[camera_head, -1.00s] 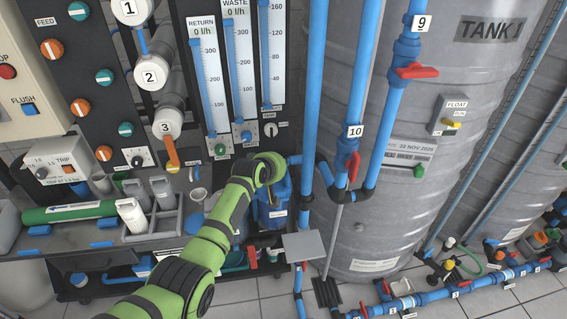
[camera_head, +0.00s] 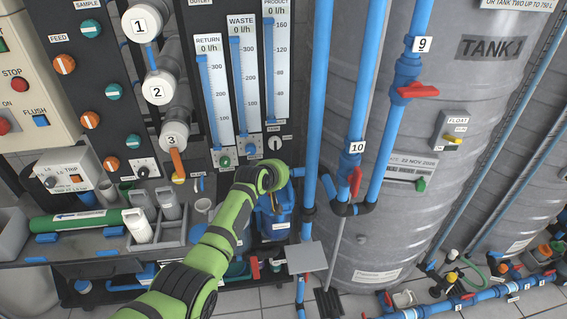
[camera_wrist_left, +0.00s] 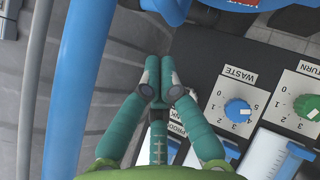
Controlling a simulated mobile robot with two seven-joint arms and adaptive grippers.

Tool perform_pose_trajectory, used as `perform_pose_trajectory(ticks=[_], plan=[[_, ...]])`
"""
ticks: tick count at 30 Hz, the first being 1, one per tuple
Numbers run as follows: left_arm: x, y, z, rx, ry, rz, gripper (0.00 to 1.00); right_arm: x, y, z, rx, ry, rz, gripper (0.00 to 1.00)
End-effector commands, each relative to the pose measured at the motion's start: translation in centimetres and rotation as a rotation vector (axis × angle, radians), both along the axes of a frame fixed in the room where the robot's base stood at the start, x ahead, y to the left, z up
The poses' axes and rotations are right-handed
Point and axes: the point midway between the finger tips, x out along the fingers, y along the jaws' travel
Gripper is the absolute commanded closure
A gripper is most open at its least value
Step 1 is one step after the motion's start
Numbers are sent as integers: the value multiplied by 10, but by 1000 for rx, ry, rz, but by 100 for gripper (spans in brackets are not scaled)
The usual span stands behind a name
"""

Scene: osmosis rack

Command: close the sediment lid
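I cannot make out with certainty which part is the sediment lid. A blue container (camera_head: 278,222) stands low behind my left arm in the head view, partly hidden by it. A flat grey plate (camera_head: 306,257) sits to its lower right, in front of the pipes. In the head view my left gripper is hidden beyond the bent green wrist. In the left wrist view my left gripper (camera_wrist_left: 159,70) has its teal fingers together at the tips, with nothing seen between them. My right gripper is not in view.
Blue vertical pipes with red valve handles (camera_head: 355,181) stand right of my arm, before the grey tank (camera_head: 400,220). The dark flow-meter panel (camera_head: 205,100) rises behind it. A grey bench (camera_head: 90,248) with a green cylinder (camera_head: 85,219) is at left.

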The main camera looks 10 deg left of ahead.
Motion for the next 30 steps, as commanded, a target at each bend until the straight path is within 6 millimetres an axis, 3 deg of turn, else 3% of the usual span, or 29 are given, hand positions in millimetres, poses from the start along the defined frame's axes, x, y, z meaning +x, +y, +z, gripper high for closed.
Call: perform_pose_trajectory(ticks=[1,2,4,18,30], plan=[[1,2,21,0,-1,2,100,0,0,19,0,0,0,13],[2,3,27,0,-1,2,100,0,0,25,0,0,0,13],[-7,1,22,-1,0,-2,100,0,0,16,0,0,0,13],[-52,-1,67,-2,-2,1,100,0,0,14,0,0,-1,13],[-70,-2,84,1,1,1,100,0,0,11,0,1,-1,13]])
